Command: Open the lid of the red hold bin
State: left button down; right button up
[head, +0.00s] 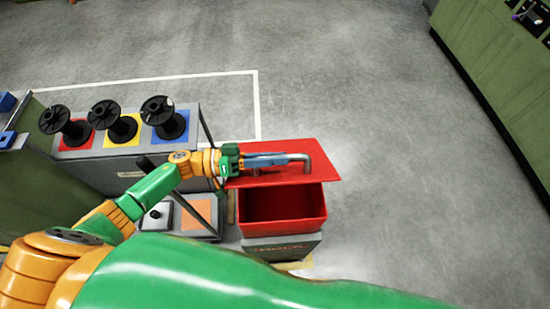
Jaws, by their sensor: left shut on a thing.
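The red hold bin (284,227) stands right of centre, with its red inside showing through an open top and nothing visible in it. Its flat red lid (322,175) is off the opening, on the far side of it; its exact tilt is hard to tell. A grey bar handle (307,164) is on the lid. My left gripper (286,159) reaches in from the left over the lid and is shut on the handle. The gripper hides part of the lid and handle. My right gripper is out of view.
Black spools (163,118) stand on red, yellow and blue squares on a grey stand (100,168) at left. A grey tray with an orange square (195,217) sits left of the bin. Green cabinets (490,80) line the right. Floor (400,170) right of the bin is clear.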

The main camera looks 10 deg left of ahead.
pick_arm(q)
jog(key=c, duration=0.7)
grip_release()
notch_tip(320, 180, up, 3)
jog(key=shift+r+p, duration=0.2)
jog(key=shift+p, duration=0.55)
jog(key=s+d+r+p, duration=0.1)
jog(key=s+r, duration=0.2)
jog(key=s, duration=0.1)
jog(key=s+d+r+p, duration=0.1)
jog(key=s+r, duration=0.2)
jog(key=s, duration=0.2)
jog(key=s+d+r+p, duration=0.1)
jog(key=s+r, duration=0.2)
jog(key=s, duration=0.1)
jog(key=shift+s+r, duration=0.25)
jog(key=shift+s, duration=0.1)
